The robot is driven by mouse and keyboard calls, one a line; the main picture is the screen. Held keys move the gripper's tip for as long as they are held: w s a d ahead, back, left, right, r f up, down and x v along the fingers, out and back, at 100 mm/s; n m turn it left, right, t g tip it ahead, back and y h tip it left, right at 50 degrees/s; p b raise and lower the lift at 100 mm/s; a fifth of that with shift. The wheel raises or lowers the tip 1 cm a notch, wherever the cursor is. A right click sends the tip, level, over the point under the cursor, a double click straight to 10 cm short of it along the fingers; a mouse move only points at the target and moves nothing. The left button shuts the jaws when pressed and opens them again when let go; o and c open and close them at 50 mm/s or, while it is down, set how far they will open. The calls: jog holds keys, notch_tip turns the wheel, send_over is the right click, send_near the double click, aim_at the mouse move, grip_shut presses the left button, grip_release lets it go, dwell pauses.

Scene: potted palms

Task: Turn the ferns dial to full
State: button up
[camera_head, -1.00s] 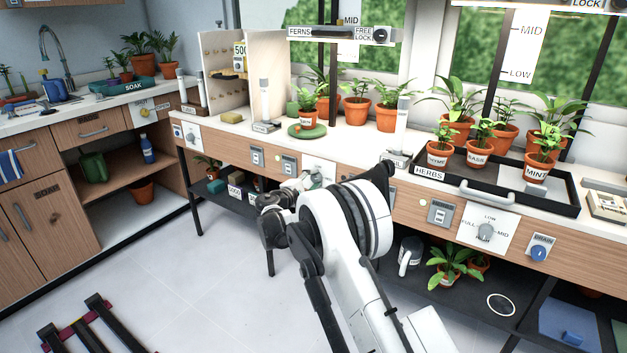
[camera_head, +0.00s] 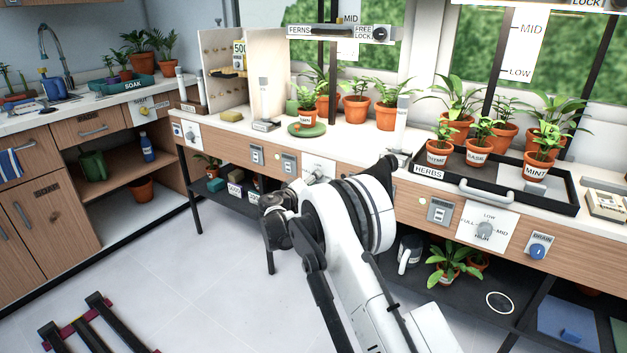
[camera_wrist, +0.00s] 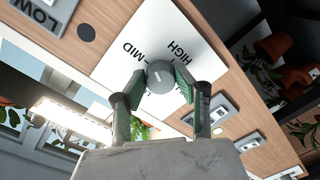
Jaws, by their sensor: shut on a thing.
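The ferns dial is a round grey knob (camera_wrist: 160,77) on a white plate (camera_wrist: 133,50). In the wrist view MID and HIGH read upside down above the knob; letters beside the right finger are partly covered. A short pale mark shows on the knob's face. My gripper (camera_wrist: 160,78) is shut on the knob, one dark green finger on each side. In the head view the white dial plate (camera_head: 319,164) shows at the bench front, with the gripper mostly hidden behind my arm. The FERNS sign (camera_head: 299,31) hangs above the bench.
A grey switch (camera_wrist: 218,110) sits beside the dial plate. The herbs dial (camera_head: 486,229) and blue drain knob (camera_head: 537,251) are further right on the bench front. Potted plants stand on the worktop (camera_head: 350,135). The tiled floor (camera_head: 200,275) at left is mostly clear.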

jog(key=m, duration=1.7)
jog(key=m+t, duration=0.1)
jog(key=m, duration=0.8)
jog(key=shift+w+a+h+b, duration=0.1)
jog(key=shift+a+h+b, duration=0.2)
jog(key=o, duration=1.1)
jog(key=v, duration=1.2)
